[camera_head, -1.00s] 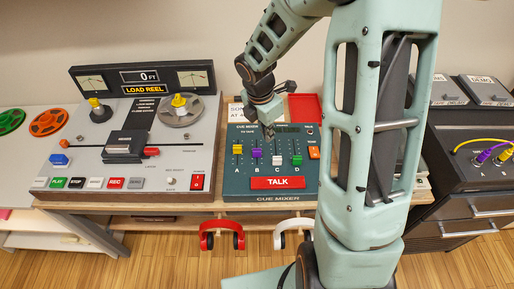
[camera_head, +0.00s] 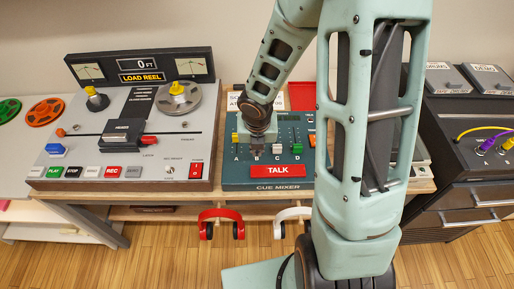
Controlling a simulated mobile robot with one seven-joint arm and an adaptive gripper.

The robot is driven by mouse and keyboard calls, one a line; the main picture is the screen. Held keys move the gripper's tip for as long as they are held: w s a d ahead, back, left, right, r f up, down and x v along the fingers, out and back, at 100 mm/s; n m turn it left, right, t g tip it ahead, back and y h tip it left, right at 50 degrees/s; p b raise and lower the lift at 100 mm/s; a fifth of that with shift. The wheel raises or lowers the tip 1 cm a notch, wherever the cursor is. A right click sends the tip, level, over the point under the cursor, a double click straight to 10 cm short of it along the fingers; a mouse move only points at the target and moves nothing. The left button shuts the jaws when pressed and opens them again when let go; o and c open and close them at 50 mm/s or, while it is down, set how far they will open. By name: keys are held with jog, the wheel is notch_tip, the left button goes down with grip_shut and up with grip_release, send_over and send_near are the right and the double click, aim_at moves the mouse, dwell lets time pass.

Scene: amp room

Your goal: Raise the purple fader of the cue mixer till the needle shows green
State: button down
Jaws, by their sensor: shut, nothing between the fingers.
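The cue mixer (camera_head: 232,176) is a dark teal panel on the bench with a red TALK button (camera_head: 277,171). My gripper (camera_head: 256,151) points down over the mixer at column B, shut and empty. The purple fader is hidden behind my gripper, so I cannot tell its height or whether the fingers touch it. The yellow fader (camera_head: 235,138) shows just left of my gripper. The white fader (camera_head: 277,148) and the green fader (camera_head: 297,148) stand to its right. No needle on the mixer can be made out.
A tape machine (camera_head: 60,135) with reels and coloured buttons stands left of the mixer. An orange button (camera_head: 312,141) is at the mixer's right edge. Red headphones (camera_head: 221,214) and white headphones (camera_head: 292,213) hang below the bench edge. A dark cabinet (camera_head: 460,165) with cables stands right.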

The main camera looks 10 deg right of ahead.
jog(key=x, duration=0.2)
jog(key=shift+f+b, duration=0.3)
jog(key=shift+b, duration=0.1)
jog(key=w, duration=0.1)
jog(key=w+p, duration=0.1)
jog(key=w, duration=0.1)
jog(key=shift+d+r, duration=0.25)
jog(key=shift+d, duration=0.1)
jog(key=shift+w, duration=0.5)
jog(key=shift+p, duration=0.35)
jog(key=shift+w+d+r+p, duration=0.1)
jog(key=shift+w+d+p, duration=0.05)
jog(key=shift+w+p, duration=0.45)
jog(key=shift+w, duration=0.15)
